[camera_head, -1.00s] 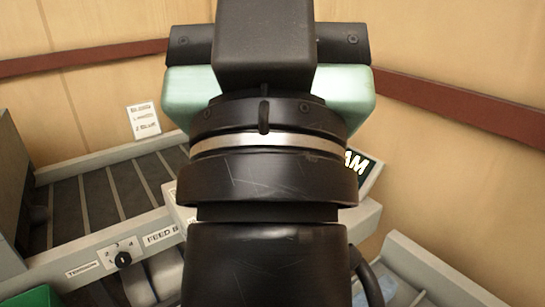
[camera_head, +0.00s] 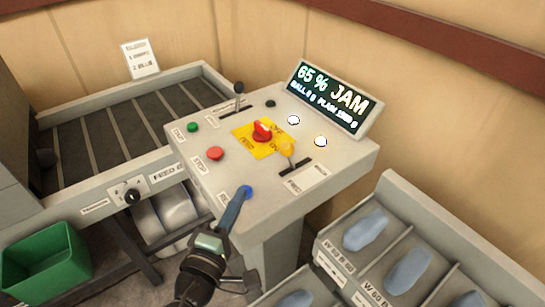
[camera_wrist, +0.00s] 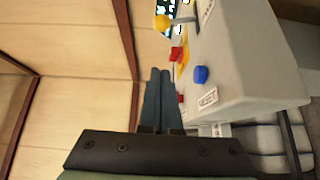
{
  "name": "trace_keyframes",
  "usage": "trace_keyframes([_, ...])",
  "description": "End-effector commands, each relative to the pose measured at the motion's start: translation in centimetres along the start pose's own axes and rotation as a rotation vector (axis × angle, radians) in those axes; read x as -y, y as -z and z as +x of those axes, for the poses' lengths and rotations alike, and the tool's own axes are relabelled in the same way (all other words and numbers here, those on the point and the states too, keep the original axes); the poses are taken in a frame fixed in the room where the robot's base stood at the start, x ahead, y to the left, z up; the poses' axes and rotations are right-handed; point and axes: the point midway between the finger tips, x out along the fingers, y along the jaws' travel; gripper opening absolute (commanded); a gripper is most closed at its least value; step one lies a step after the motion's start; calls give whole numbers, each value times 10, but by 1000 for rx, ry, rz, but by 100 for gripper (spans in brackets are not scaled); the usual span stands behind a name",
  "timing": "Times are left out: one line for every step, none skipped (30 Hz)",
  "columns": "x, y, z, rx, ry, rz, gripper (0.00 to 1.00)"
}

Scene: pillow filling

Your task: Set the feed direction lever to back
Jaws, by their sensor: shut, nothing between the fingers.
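On the control panel (camera_head: 215,170), a lever with a yellow knob (camera_head: 287,150) stands at a dark slot on the right, beside a small label that seems to read FEED (camera_head: 293,187). Its yellow knob also shows in the wrist view (camera_wrist: 161,22). A second lever with a black knob (camera_head: 239,88) stands in a slot at the panel's back left. My gripper (camera_head: 243,198) is shut and empty, its blue-grey fingers close to the blue button (camera_head: 247,192) at the panel's front; touching cannot be told. In the wrist view the fingers (camera_wrist: 160,72) lie side by side, left of that button (camera_wrist: 201,74).
A red knob on a yellow plate (camera_head: 262,131), a red button (camera_head: 215,153) and a green button (camera_head: 193,127) lie on the panel. A display (camera_head: 332,99) reads 65% JAM. Bins (camera_head: 400,190) stand at right, a conveyor (camera_head: 112,135) at left.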

Motion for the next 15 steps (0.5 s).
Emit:
trace_keyframes([0,0,0,0,-1,1,0])
trace_keyframes([0,0,0,0,-1,2,0])
trace_keyframes([0,0,0,0,-1,3,0])
trace_keyframes([-1,0,0,0,-1,3,0])
trace_keyframes([-1,0,0,0,-1,4,0])
trace_keyframes([-1,0,1,1,-1,4,0])
trace_keyframes([-1,0,2,1,-1,4,0])
trace_keyframes([-2,0,3,1,-1,5,0])
trace_keyframes([-2,0,5,2,-2,5,0])
trace_keyframes([-2,-1,8,2,-2,5,0])
trace_keyframes([-3,-1,11,3,-2,5,0])
trace_keyframes([-3,-1,17,2,-3,5,0])
trace_keyframes([-4,-1,22,3,-3,5,0])
trace_keyframes([-4,-1,27,3,-3,4,0])
trace_keyframes([-4,-1,34,3,-3,4,0])
